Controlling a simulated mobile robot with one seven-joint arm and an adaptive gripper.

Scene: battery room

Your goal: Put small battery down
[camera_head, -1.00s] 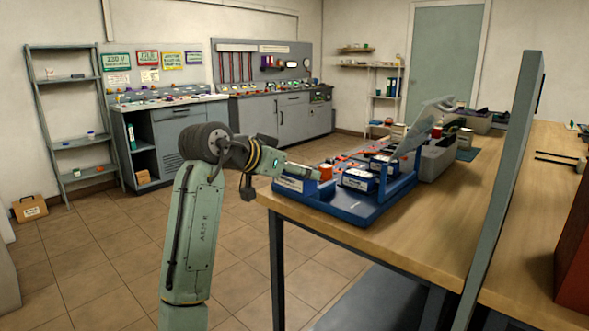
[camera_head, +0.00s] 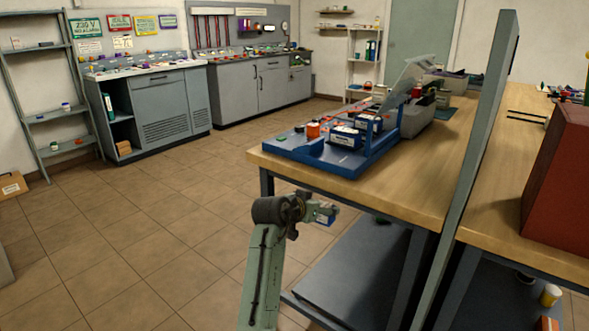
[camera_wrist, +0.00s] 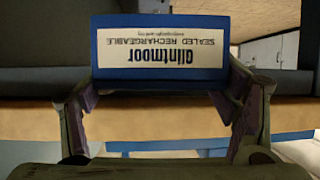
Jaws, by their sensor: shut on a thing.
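The small battery is a blue block with a white label reading "Glintmoor" (camera_wrist: 160,48), upside down in the wrist view. My gripper (camera_wrist: 160,92) is shut on it, with one finger at each side. In the head view the gripper (camera_head: 318,212) and the battery (camera_head: 326,216) are small, below the tabletop level and in front of the bench's near left corner.
The wooden workbench (camera_head: 410,205) has bare top right of the tray. A grey lower shelf (camera_head: 345,275) lies under it. A grey upright panel (camera_head: 470,180) stands at the bench's right. Open tiled floor (camera_head: 150,230) spreads to the left.

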